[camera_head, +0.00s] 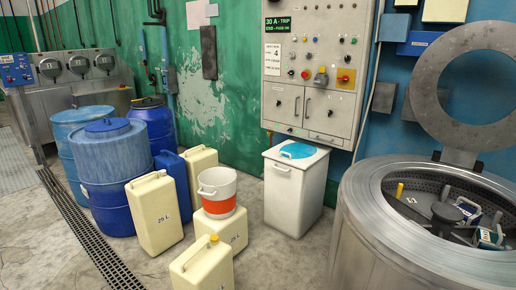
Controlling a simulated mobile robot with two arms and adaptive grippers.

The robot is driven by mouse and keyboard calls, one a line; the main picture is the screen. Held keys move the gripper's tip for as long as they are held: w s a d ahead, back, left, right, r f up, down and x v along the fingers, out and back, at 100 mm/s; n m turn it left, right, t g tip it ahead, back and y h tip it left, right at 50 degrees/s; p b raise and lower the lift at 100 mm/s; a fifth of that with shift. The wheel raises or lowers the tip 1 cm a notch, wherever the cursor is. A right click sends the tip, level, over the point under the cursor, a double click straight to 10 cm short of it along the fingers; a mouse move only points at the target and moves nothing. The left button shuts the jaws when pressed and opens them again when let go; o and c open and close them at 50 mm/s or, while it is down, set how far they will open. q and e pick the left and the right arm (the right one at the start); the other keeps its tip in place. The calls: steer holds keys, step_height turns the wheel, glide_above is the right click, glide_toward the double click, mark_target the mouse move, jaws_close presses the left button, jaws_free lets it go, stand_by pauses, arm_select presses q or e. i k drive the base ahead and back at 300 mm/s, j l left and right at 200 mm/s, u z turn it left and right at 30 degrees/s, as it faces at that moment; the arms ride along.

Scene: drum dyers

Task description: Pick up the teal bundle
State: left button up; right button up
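I cannot make out a clear teal bundle. A teal-blue patch (297,150) shows at the top of the white square bin (284,197); I cannot tell whether it is cloth inside or part of the lid. Small blue, white and black items (489,237) lie inside the open steel drum (365,225) at the right; they are too small to name. Neither of my grippers is in view.
The drum's round lid (432,112) stands raised. Cream canisters (155,213), an orange and white bucket (217,192) and blue barrels (110,170) stand at left and centre. A control cabinet (307,105) is on the wall. A floor grate (82,228) runs at the left.

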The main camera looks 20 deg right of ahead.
mark_target(483, 238)
steer(key=i+l+z, duration=0.1)
steer(key=i+z, duration=0.7)
steer(key=i+j+z, duration=0.2)
steer(key=z, duration=0.15)
steer(key=i, duration=0.15)
